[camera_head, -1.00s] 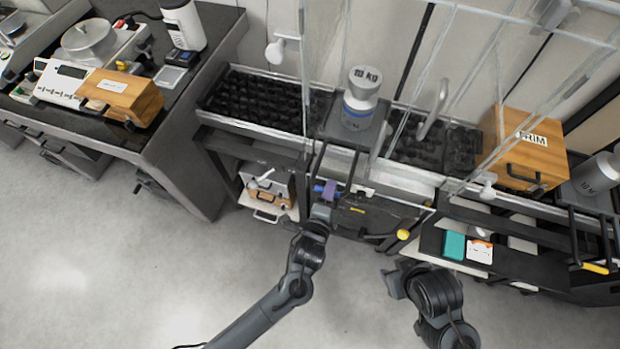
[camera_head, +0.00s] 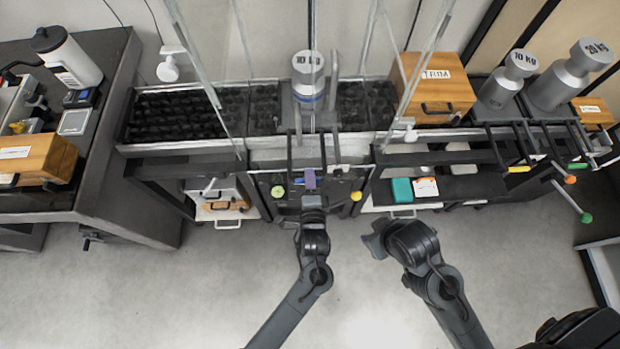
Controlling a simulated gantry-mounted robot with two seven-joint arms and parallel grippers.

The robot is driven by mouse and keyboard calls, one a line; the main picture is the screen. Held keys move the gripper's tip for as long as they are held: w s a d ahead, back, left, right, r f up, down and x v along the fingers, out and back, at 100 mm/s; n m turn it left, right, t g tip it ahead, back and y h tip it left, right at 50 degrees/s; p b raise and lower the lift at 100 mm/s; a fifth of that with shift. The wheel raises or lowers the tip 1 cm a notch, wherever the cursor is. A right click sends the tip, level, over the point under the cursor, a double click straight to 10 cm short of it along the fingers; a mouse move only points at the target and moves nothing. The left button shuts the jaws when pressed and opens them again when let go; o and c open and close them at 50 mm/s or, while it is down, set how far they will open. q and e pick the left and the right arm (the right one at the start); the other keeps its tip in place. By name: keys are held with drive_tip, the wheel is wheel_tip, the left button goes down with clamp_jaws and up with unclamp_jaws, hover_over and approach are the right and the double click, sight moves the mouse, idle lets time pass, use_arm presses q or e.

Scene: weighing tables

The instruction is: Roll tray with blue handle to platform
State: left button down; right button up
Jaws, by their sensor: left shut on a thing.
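The tray with a 10 kg weight (camera_head: 308,80) on it stands among black roller-like beds at the centre. The weight is a grey cylinder with a blue band. Dark handle bars (camera_head: 297,150) reach from the tray toward me. My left gripper (camera_head: 311,190) is shut at the front end of these bars, at a purple-blue piece (camera_head: 310,180). It largely hides the handle grip. My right gripper (camera_head: 374,241) hangs over the floor to the right, apart from the tray; its jaws are unclear. I cannot tell which surface is the platform.
Black bumpy beds (camera_head: 180,112) flank the tray behind clear panels. A wooden TRIM box (camera_head: 432,88) and more weights (camera_head: 508,80) stand to the right, with handles in yellow, orange and green. A bench (camera_head: 105,205) stands left. The floor in front is clear.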

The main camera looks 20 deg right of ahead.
use_arm(q)
drive_tip(key=c, duration=1.2)
unclamp_jaws()
drive_tip(key=shift+s, duration=0.1)
drive_tip(key=p+v, duration=0.3)
drive_tip(key=v, duration=0.7)
drive_tip(key=shift+s+a+r, duration=0.15)
drive_tip(key=shift+s, duration=0.1)
